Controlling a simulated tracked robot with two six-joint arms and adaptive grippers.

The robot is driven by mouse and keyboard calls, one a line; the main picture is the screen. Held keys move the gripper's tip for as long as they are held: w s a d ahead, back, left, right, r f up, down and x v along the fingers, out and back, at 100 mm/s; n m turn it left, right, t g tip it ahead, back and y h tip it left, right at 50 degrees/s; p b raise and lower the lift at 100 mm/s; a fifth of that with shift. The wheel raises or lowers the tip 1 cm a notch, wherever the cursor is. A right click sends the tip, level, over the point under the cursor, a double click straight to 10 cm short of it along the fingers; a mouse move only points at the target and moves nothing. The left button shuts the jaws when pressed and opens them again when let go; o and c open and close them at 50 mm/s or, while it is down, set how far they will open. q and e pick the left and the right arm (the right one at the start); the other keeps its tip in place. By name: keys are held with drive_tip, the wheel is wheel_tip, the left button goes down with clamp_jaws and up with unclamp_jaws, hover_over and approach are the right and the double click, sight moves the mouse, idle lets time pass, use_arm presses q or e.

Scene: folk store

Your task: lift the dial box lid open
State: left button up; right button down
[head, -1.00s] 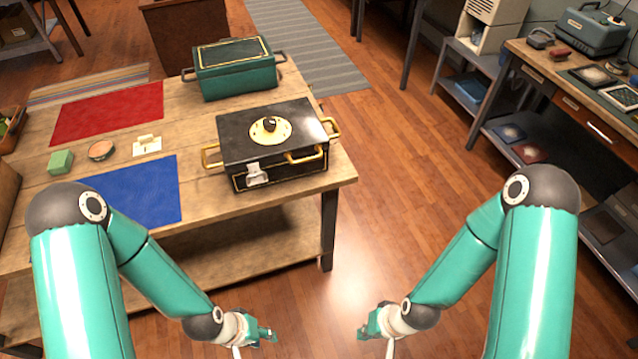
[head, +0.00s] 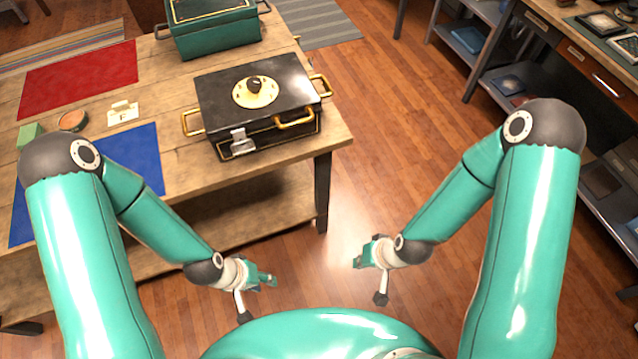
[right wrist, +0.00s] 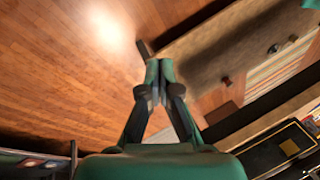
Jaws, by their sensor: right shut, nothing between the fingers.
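The dial box (head: 262,105) is black with gold trim and stands on the wooden table near its right end. Its lid (head: 215,90) is shut.
A teal box (head: 212,30) stands behind the dial box. A red mat (head: 80,78), a blue mat (head: 142,150), a green block (head: 30,134), a round tin (head: 72,121) and a small card stand (head: 122,113) lie left. Shelves are at right; the floor between is clear.

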drive_tip(key=w+a+f+n+t+b, duration=0.2)
drive_tip(key=w+t+b, duration=0.2)
drive_tip(key=w+b, duration=0.6)
drive_tip(key=w+a+r+n+t+y+b, duration=0.1)
drive_tip(key=w+a+r+n+t+b, duration=0.2)
drive_tip(key=r+t+b, duration=0.55)
drive_tip(key=w+a+r+t+y+b, duration=0.1)
drive_tip(key=w+a+r+t+b, duration=0.4)
drive_tip(key=b, duration=0.7)
drive_tip(key=w+a+r+g+p, duration=0.1)
drive_tip(key=w+a+g+p, duration=0.1)
drive_tip(key=w, duration=0.5)
drive_tip(key=shift+w+p, duration=0.35)
drive_tip(key=shift+p, duration=0.2)
drive_tip(key=shift+w, duration=0.2)
drive_tip(key=shift+x, duration=3.4)
drive_tip(key=shift+s+d+b, duration=0.1)
drive_tip(key=shift+s+b, duration=0.2)
drive_tip(key=shift+b, duration=0.1)
